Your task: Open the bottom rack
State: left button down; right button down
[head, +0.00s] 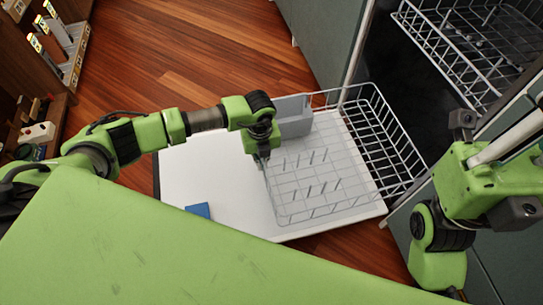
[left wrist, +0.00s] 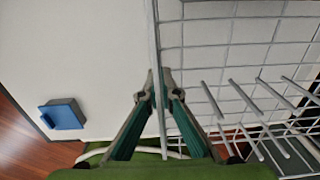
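The bottom rack (head: 330,178) is a white wire basket that sits out over the open white dishwasher door (head: 190,175). Its right end is at the dark machine opening. My left gripper (head: 264,163) is at the rack's left, front edge, pointing down. In the left wrist view, the fingers of my left gripper (left wrist: 158,82) close in on both sides of a rim wire of the rack (left wrist: 235,60). My right arm shows at the right of the head view, but I cannot make out its fingers.
A grey cutlery basket (head: 293,115) sits in the rack's far left corner. A blue dispenser (head: 198,210) is on the door. The upper rack (head: 470,45) sticks out at the top right. A wooden shelf (head: 62,45) stands at the left. Open wooden floor (head: 190,50) lies beyond the door.

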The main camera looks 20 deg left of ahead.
pick_arm(q)
jog(key=shift+s+a, duration=0.1)
jog(key=c, duration=2.3)
grip_release()
jog(key=shift+r, duration=0.1)
notch_tip(320, 180, up, 12)
jog(key=shift+f, duration=0.1)
